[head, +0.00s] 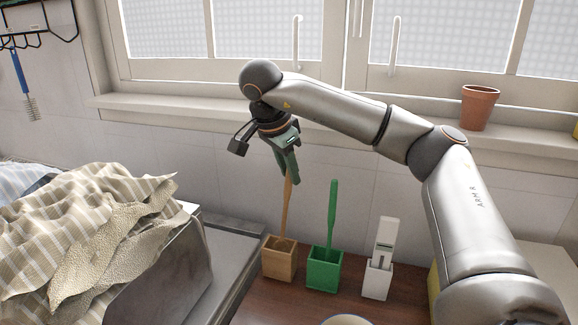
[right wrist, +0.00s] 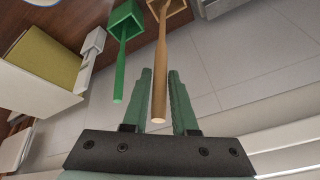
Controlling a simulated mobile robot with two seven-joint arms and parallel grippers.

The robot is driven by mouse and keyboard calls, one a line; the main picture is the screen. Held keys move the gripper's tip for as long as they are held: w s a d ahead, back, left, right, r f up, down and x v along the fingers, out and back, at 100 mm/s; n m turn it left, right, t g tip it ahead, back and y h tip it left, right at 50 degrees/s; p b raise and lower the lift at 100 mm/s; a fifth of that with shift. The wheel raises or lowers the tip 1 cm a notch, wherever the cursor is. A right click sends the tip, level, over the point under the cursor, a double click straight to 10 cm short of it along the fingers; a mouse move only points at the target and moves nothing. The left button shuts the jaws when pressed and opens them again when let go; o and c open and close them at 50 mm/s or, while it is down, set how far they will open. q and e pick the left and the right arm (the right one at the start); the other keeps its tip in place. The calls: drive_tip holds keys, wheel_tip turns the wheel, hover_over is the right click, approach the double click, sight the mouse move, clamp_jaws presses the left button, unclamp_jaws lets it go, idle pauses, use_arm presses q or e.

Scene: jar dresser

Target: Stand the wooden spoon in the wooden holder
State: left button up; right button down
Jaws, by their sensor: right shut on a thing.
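The wooden spoon (head: 287,208) stands nearly upright with its lower end inside the wooden holder (head: 279,264), a small square box at the left of a row. My right gripper (head: 294,178) points down from above and is shut on the top of the spoon's handle. In the right wrist view the spoon (right wrist: 161,70) runs between the two green fingers toward the wooden holder (right wrist: 168,8), partly cut off by the frame edge. My left gripper is not in view.
A green holder (head: 324,272) with a green utensil and a white holder (head: 377,281) with a white utensil stand to the right on the brown surface. A covered grey box (head: 165,262) is at left. A terracotta pot (head: 480,106) sits on the windowsill.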

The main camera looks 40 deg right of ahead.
drive_tip(key=shift+f+b, duration=0.5)
drive_tip(key=shift+f, duration=0.75)
drive_tip(key=c, duration=0.6)
unclamp_jaws()
drive_tip(key=shift+a+r, duration=0.2)
drive_tip(key=shift+r, duration=0.15)
drive_tip(key=shift+p+v, duration=1.8)
drive_tip(key=shift+v, duration=4)
